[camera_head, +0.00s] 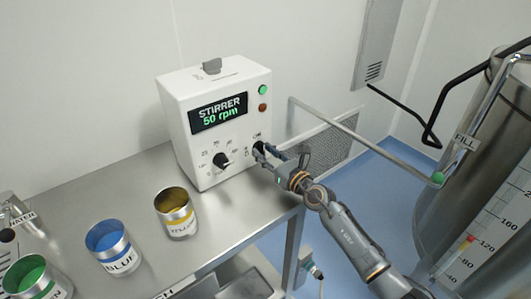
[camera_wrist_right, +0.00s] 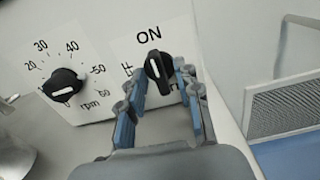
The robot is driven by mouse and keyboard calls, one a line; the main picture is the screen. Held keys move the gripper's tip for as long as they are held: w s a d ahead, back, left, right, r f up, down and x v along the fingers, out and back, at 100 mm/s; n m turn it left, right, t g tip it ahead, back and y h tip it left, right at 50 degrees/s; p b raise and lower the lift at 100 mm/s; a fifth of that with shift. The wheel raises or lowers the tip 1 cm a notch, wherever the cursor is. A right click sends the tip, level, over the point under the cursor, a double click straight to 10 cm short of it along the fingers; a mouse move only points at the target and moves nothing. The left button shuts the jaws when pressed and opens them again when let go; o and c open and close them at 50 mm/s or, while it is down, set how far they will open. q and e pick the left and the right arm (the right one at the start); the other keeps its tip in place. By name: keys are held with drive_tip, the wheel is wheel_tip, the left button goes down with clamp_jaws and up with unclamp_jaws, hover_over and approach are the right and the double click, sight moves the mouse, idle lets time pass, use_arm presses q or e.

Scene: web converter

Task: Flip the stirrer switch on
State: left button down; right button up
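The stirrer box (camera_head: 180,90) is white and stands on the steel table, its display reading "STIRRER 50 rpm" in green. Its black rotary switch (camera_wrist_right: 160,72) shows in the right wrist view, with the ON label above and the OFF label, partly hidden, to its left. The switch's white mark points up, slightly left, towards ON. My right gripper (camera_wrist_right: 163,78) has its blue-padded fingers parted on both sides of the switch; a narrow gap seems to show, and contact is unclear. In the head view my right gripper (camera_head: 268,153) partly hides the switch. My left gripper is out of view.
The speed knob (camera_wrist_right: 63,86) is left of the switch. Yellow (camera_head: 177,222), blue (camera_head: 112,258) and green (camera_head: 35,284) cans stand on the table (camera_head: 110,200). A large steel tank (camera_head: 440,215) and a railing (camera_head: 350,135) are at the right.

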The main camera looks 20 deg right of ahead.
drive_tip(key=v, duration=1.2)
idle(0.4)
